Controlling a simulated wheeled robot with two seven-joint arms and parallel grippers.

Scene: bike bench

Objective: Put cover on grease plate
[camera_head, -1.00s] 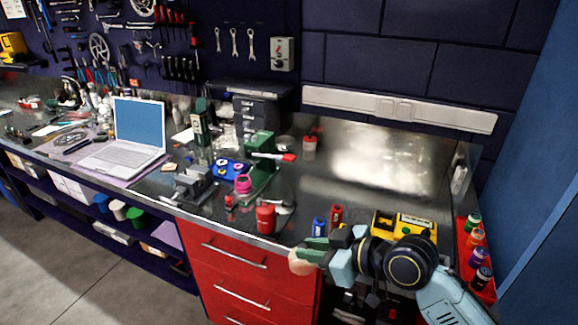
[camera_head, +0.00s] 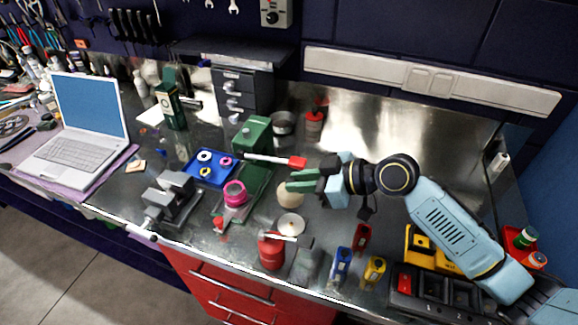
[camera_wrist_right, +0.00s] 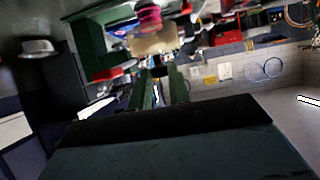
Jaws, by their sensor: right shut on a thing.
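My right gripper (camera_head: 296,181) is shut on a round beige cover (camera_head: 289,195), held above the bench. The cover also shows as a beige shape (camera_wrist_right: 154,42) at the tips of the green fingers (camera_wrist_right: 158,78) in the right wrist view. A white round plate with a small raised centre (camera_head: 291,225), which looks like the grease plate, lies on the bench just below the cover in the head view. The cover is apart from it. My left gripper is out of view.
A green press (camera_head: 256,140) with a pink roll (camera_head: 235,193) and a red-tipped lever (camera_head: 297,162) stands left of my gripper. A red can (camera_head: 271,250) stands in front of the plate. Blue, red and yellow small items (camera_head: 340,262) are at front right.

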